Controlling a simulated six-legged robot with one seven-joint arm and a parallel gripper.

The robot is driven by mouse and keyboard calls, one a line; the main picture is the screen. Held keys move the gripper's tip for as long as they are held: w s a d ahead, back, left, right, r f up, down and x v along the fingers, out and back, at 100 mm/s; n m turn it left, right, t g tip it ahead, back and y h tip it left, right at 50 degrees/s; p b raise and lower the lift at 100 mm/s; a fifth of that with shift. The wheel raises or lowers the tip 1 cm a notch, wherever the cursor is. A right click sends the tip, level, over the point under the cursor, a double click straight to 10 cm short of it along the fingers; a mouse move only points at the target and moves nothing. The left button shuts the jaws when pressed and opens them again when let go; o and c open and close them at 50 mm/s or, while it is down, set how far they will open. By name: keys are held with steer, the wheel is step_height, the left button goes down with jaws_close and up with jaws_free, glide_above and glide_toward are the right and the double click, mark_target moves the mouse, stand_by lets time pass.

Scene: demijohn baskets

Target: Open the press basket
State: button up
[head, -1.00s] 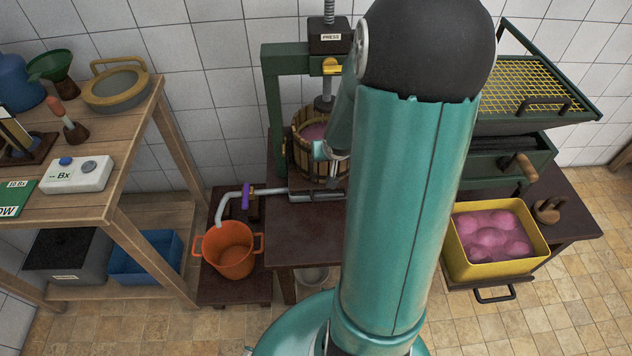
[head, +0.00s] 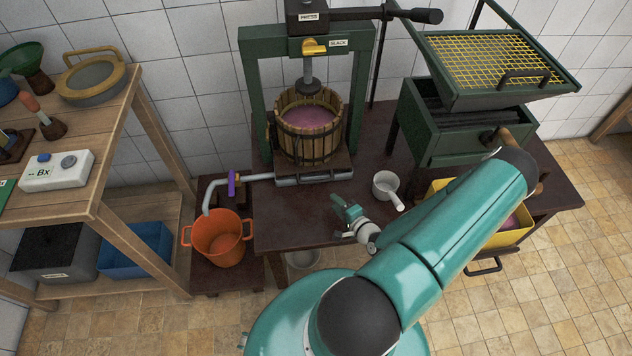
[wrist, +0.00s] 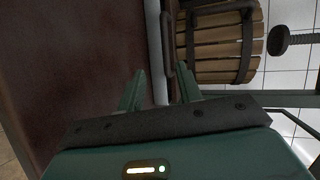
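The press basket (head: 306,146) is a round cage of upright wooden slats with dark hoops. It stands closed on the tray of the green press (head: 249,95) and holds pink mash (head: 309,117). The press screw (head: 308,75) and its plate are above the mash. In the wrist view the basket (wrist: 216,48) appears sideways at the upper right. My gripper (head: 345,212) is over the table, in front and to the right of the basket, apart from it. In the wrist view its two fingers (wrist: 160,88) stand apart with nothing between them. The basket's back is hidden.
An orange bucket (head: 220,240) sits below the spout (head: 208,202). The crusher (head: 450,145) and a yellow crate (head: 512,237) are at the right. The press's long handle (head: 400,15) sticks out right.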

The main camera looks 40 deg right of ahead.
mark_target(317, 182)
steer(key=shift+s+a+m+t+h, duration=0.15)
steer(key=shift+m+t+h, duration=0.15)
steer(key=shift+m+t, duration=0.3)
steer(key=shift+w, duration=0.2)
steer(key=x, duration=1.3)
steer(key=shift+w+f, duration=0.1)
steer(key=shift+f, duration=0.15)
jaws_close()
